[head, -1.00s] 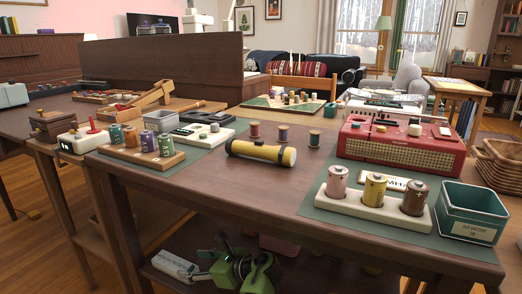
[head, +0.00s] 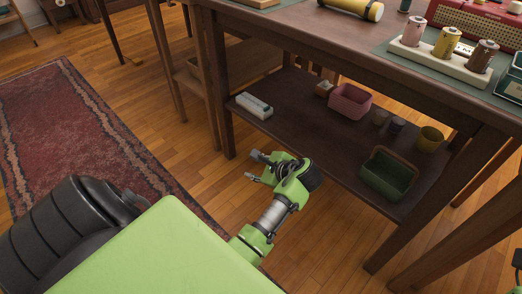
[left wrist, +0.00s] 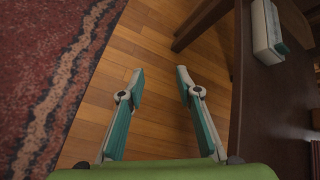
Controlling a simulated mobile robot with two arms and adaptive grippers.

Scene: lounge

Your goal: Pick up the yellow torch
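My left gripper (head: 252,167) is low, over the wooden floor in front of the table's lower shelf, well below and left of the torch. Its fingers are apart with nothing between them. The left wrist view shows the open fingers (left wrist: 159,74) above bare floorboards; the torch is not in that view. My right gripper is not clearly shown; only a dark and green sliver shows at the lower right edge.
The wooden table (head: 300,40) has a lower shelf (head: 300,120) holding a white-and-teal box (head: 254,105), a pink basket (head: 350,101) and a green bin (head: 388,174). Battery-shaped pieces stand in a cream holder (head: 440,62) right of the torch. A red rug (head: 75,140) lies left.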

